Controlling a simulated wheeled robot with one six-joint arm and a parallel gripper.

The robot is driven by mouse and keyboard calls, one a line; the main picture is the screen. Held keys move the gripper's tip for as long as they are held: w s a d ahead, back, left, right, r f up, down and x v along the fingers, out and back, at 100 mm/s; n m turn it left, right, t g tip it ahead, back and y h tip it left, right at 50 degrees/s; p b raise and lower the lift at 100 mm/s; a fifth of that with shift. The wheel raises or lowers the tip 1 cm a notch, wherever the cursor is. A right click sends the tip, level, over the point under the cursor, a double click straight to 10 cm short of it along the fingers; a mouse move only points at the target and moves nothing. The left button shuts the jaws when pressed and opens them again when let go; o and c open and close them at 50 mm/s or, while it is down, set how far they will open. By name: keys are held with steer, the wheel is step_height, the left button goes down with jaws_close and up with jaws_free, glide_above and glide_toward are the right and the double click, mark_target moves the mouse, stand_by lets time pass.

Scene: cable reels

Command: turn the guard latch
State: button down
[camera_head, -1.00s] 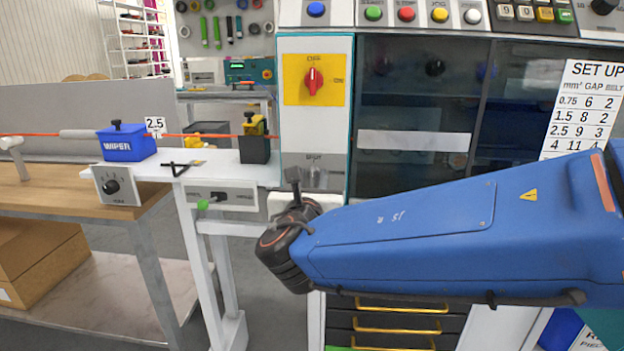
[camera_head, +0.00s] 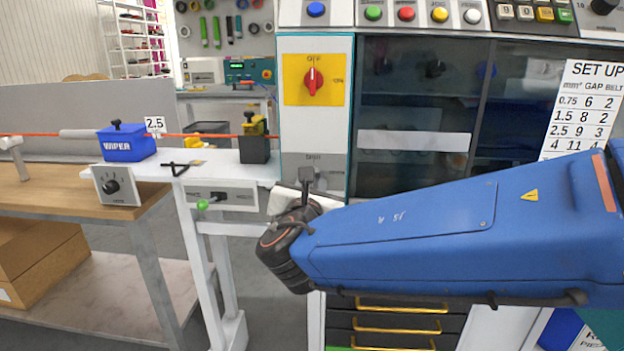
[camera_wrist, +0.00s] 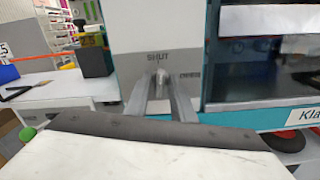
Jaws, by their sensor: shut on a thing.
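The guard latch (camera_wrist: 160,76) is a small grey metal piece on the grey lower part of the white panel. In the wrist view it shows between my fingertips, below the word SHUT and left of a small second label. My gripper (camera_wrist: 159,84) is shut on it, with both fingers reaching up to the panel. In the head view my gripper (camera_head: 306,174) is at the panel's lower part, below the red rotary switch, and hides most of the latch. I cannot tell the latch's exact angle.
A red rotary switch (camera_head: 313,81) on a yellow plate is above the latch. The dark glazed guard (camera_head: 412,120) is right of the panel. The blue wiper box (camera_head: 127,145) and a black clamp block (camera_head: 254,150) stand on the white shelf at left, with an orange cable running through.

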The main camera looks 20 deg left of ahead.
steer(key=shift+d+f+m, duration=0.1)
steer(key=shift+f+m, duration=0.05)
steer(key=shift+m, duration=3.65)
steer(key=shift+d+f+m, duration=0.1)
steer(key=shift+f+m, duration=0.05)
steer(key=shift+m, duration=3.65)
steer(key=c, duration=1.8)
jaws_free()
steer(key=shift+c, duration=0.2)
steer(key=v, duration=1.7)
steer(key=shift+s, duration=0.2)
